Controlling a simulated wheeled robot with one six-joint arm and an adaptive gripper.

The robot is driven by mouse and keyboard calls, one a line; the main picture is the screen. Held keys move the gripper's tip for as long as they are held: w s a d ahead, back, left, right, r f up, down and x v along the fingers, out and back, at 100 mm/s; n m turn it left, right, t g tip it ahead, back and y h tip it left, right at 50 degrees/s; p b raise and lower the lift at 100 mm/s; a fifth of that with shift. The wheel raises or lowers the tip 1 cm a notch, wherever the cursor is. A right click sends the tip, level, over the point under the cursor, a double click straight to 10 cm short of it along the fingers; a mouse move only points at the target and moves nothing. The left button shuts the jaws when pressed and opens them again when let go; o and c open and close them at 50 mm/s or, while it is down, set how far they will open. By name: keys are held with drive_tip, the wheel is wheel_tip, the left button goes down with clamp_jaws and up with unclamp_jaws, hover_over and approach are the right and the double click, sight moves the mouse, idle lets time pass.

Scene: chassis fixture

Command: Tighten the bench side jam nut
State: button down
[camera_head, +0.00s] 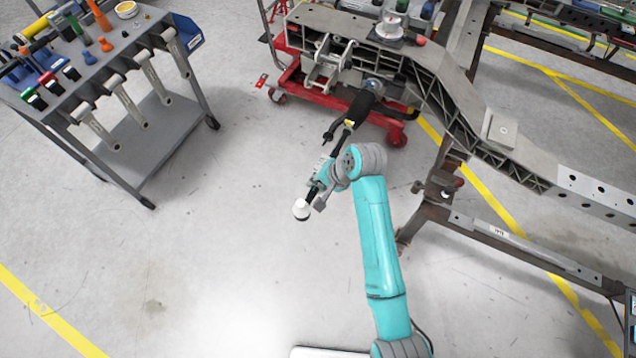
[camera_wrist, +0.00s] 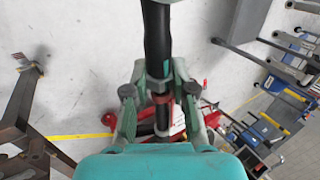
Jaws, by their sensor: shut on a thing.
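My gripper (camera_wrist: 160,100) shows in the wrist view with its two teal fingers shut around a black rod-like tool (camera_wrist: 157,40). A grey collar and a red-brown ring sit on it between the fingers. In the head view my gripper (camera_head: 322,179) is low left of the chassis fixture, and a white cap (camera_head: 301,209) shows at the near end of the held tool. A black boot with a yellow band (camera_head: 359,107) reaches from the fixture (camera_head: 440,82) toward my wrist, with a dark forked end near it. I cannot make out the jam nut, and my wrist hides part of this region.
A grey tool cart (camera_head: 130,50) with hanging wrenches stands at the left. A red wheeled cart (camera_head: 310,98) is under the fixture's left end. Steel bench beams (camera_head: 520,250) run along the right. The floor at the lower left is clear.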

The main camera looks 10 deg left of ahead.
drive_tip(key=c, duration=0.9)
unclamp_jaws()
drive_tip(key=shift+c, duration=0.2)
drive_tip(key=shift+r, duration=0.1)
drive_tip(key=v, duration=1.2)
